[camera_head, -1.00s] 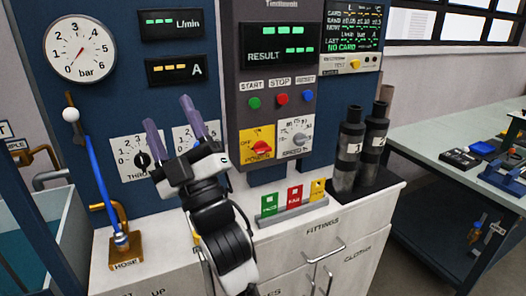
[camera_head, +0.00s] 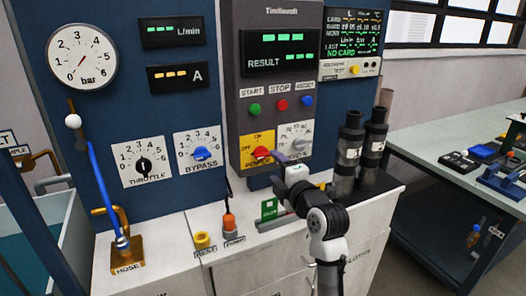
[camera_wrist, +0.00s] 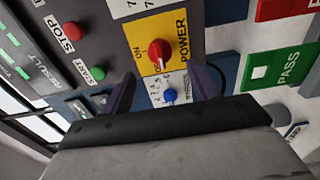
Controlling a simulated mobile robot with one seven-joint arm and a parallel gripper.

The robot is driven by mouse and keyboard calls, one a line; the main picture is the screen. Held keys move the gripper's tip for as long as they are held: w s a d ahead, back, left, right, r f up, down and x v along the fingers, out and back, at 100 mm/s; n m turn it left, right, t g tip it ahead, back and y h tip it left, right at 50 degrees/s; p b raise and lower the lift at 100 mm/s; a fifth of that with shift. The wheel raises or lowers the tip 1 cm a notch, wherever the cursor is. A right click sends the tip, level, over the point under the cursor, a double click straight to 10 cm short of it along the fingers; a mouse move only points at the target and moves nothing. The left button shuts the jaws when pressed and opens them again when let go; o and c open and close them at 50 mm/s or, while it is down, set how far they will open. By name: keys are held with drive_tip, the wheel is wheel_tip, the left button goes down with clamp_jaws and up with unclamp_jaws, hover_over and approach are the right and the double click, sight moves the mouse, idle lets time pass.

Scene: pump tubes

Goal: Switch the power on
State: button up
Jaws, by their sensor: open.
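The power switch is a red knob (camera_head: 261,153) on a yellow plate (camera_head: 248,141) marked POWER, low on the grey panel. In the wrist view the red knob (camera_wrist: 158,52) is unobstructed, with ON printed beside it on the yellow plate (camera_wrist: 180,22). My gripper (camera_head: 275,170) is open and empty, just below and right of the switch in the head view. In the wrist view my gripper's (camera_wrist: 165,80) two purple fingers stand apart, with the knob above the gap between them. I see no contact. Which mark the knob points at is hard to tell.
Green (camera_head: 255,108), red (camera_head: 282,104) and blue (camera_head: 307,101) buttons sit above the switch. A speed dial (camera_head: 296,143) is right beside it. Two dark cylinders (camera_head: 348,153) (camera_head: 374,140) stand right of my arm. A green PASS card (camera_head: 269,209) stands below.

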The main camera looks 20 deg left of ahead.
sight(264, 157)
drive_tip(key=p+x, duration=0.2)
drive_tip(key=x, duration=0.6)
drive_tip(key=shift+a, duration=0.2)
drive_tip(key=c, duration=1)
